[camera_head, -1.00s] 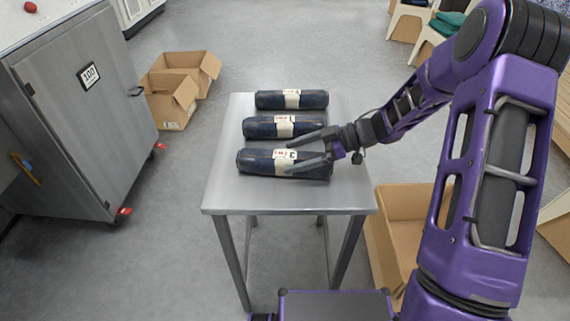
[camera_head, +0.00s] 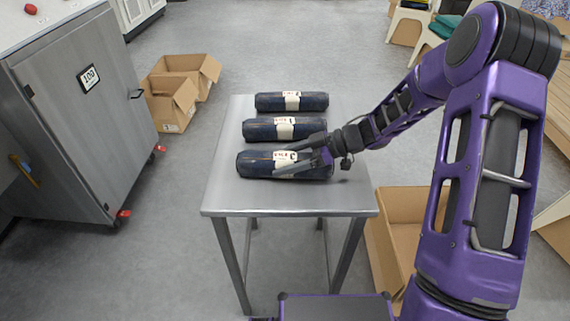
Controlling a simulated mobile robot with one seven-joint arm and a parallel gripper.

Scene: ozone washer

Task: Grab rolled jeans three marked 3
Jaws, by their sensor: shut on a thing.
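Three dark blue rolled jeans lie in a row on a grey metal table, each with a pale paper band and a red-and-white label. The nearest roll (camera_head: 256,164) is at the front, the middle roll (camera_head: 262,130) behind it, and the far roll (camera_head: 272,101) at the back. The marks on the labels are too small to read surely. My gripper (camera_head: 293,158) comes in from the right and is shut on the nearest roll around its banded middle. The fingers partly cover its band and label. The roll appears to rest on the table.
The table (camera_head: 240,197) has bare room at its front. An open cardboard box (camera_head: 400,225) stands on the floor to its right. More boxes (camera_head: 172,100) stand at the left beside a grey metal cabinet (camera_head: 85,130) marked 100.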

